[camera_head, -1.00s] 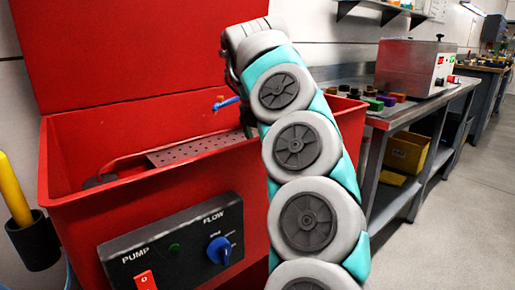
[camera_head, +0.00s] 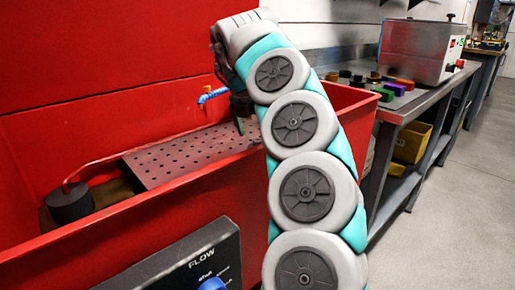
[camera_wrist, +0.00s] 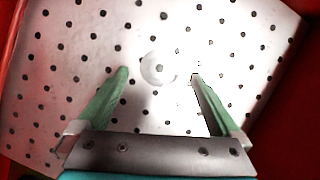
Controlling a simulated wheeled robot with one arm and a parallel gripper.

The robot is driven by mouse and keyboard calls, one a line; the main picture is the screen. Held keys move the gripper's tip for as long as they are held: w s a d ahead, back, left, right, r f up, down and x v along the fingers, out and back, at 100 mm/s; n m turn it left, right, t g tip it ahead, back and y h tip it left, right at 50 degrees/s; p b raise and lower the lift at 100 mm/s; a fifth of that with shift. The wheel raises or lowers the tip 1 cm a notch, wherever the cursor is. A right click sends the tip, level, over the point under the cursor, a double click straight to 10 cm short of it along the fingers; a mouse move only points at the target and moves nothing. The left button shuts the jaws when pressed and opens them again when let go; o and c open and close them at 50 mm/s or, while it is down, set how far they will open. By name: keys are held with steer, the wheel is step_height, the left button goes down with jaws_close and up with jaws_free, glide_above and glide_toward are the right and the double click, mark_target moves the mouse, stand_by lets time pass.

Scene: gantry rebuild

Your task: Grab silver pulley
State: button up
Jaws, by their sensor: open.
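A small pale silver round piece, which looks like the silver pulley (camera_wrist: 158,68), lies on a perforated metal plate (camera_wrist: 60,60) in the wrist view. Its colour nearly blends with the plate. My gripper (camera_wrist: 160,76) is open, with its two green fingers spread to the left and right of the pulley in the picture. The fingers are apart from it, and the height above the plate is hard to tell. In the head view my gripper (camera_head: 241,112) points down over the right part of the plate (camera_head: 180,157). The pulley cannot be made out there.
The plate sits inside a red tub (camera_head: 130,231) with raised walls and a tall red back panel. A blue nozzle (camera_head: 212,94) sticks out behind my gripper. A dark cylinder (camera_head: 70,203) with a hose stands at left. A bench (camera_head: 412,108) with coloured blocks is at right.

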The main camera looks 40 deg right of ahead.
mark_target(257, 140)
steer(key=shift+x, duration=2.2)
jaws_close()
